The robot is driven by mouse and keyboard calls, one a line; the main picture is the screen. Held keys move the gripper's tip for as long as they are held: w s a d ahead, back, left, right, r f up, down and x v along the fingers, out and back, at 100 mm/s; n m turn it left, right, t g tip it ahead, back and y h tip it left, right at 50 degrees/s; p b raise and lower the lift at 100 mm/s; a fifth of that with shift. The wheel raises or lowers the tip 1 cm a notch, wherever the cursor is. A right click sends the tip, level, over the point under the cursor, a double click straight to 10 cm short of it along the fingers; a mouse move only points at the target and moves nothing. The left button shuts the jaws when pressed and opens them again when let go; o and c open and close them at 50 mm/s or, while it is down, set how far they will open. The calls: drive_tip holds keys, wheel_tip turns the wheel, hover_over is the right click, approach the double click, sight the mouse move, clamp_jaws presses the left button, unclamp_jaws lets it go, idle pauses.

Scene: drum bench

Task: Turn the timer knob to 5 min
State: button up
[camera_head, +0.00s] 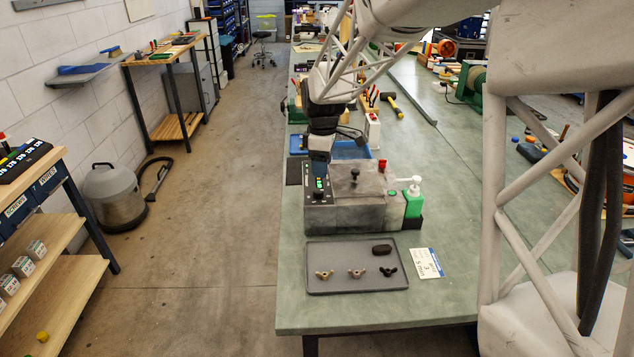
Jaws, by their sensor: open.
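The grey drum machine (345,215) stands on the green bench. Its dark control panel (317,199) is on the left of its top and shows small green lights. My gripper (319,178) points down at the panel, at the far part of it, and is open. The timer knob cannot be made out clearly; it is small, and my gripper covers part of the panel. I cannot tell the knob's setting or whether my fingers touch it. A white card (429,263) on the bench carries small, turned print that seems to include "5 min".
A grey tray (330,286) in front holds several small winged parts and a dark oval piece (382,249). A green bottle with a white pump (413,199) stands right of the machine. A blue bin (352,150) is behind it.

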sight(318, 190)
drive_tip(key=shift+w+a+f+n, duration=0.35)
drive_tip(key=shift+w+f, duration=0.15)
drive_tip(key=shift+w, duration=0.2)
drive_tip(key=shift+f, duration=0.1)
drive_tip(key=shift+s+f, duration=0.15)
drive_tip(key=shift+f, duration=1.75)
drive_tip(key=shift+s+f, duration=0.1)
drive_tip(key=shift+f, duration=1.8)
drive_tip(key=c, duration=0.9)
